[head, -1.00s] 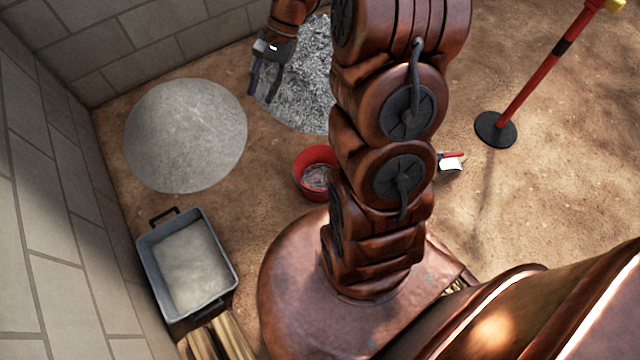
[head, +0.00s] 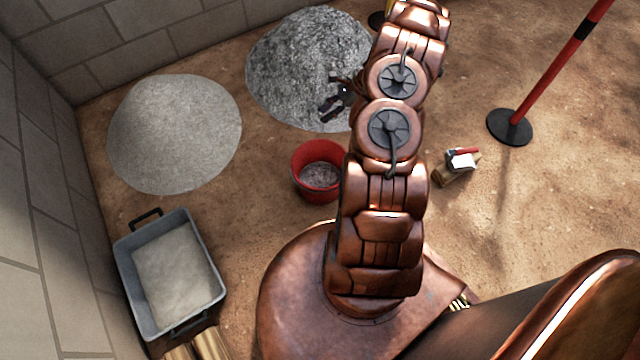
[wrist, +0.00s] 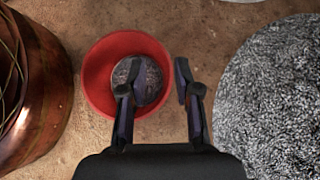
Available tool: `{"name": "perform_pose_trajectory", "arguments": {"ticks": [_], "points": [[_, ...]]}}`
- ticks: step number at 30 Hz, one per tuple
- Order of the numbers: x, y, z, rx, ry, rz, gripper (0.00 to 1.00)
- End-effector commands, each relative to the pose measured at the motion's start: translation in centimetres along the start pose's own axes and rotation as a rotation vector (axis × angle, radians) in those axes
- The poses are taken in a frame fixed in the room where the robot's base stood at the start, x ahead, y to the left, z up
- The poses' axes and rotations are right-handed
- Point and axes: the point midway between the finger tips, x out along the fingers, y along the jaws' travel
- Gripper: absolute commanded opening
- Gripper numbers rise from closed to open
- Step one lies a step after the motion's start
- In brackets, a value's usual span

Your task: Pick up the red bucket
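The red bucket (head: 318,171) stands upright on the dirt floor just left of my arm in the head view, with grey material in its bottom. In the wrist view the red bucket (wrist: 98,72) lies beyond my fingers, and the left finger overlaps its opening. My gripper (wrist: 153,85) is open with nothing between its fingers. In the head view my gripper (head: 328,108) is small and partly hidden by the arm, over the near edge of the dark gravel pile, up and slightly right of the bucket.
A dark gravel pile (head: 300,60) and a pale pile (head: 172,135) lie near the block walls. A grey tub (head: 128,262) stands at lower left. A wooden block with a white and red item (head: 462,160) and a red post (head: 548,75) are at right.

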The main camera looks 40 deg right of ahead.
Motion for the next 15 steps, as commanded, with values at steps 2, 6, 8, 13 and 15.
{"name": "perform_pose_trajectory", "arguments": {"ticks": [2, 6, 8, 13, 15], "points": [[1.5, 0.0, -4.4, 0.072, -0.004, -0.029, 0.32], [2.5, 0.1, -9.3, 0.166, -0.006, -0.072, 0.32], [2.9, 0.2, -10.7, 0.195, -0.008, -0.083, 0.32], [3.5, 0.4, -12.7, 0.236, -0.009, -0.1, 0.32], [4.1, 0.3, -12.8, 0.239, -0.01, -0.101, 0.32]]}}
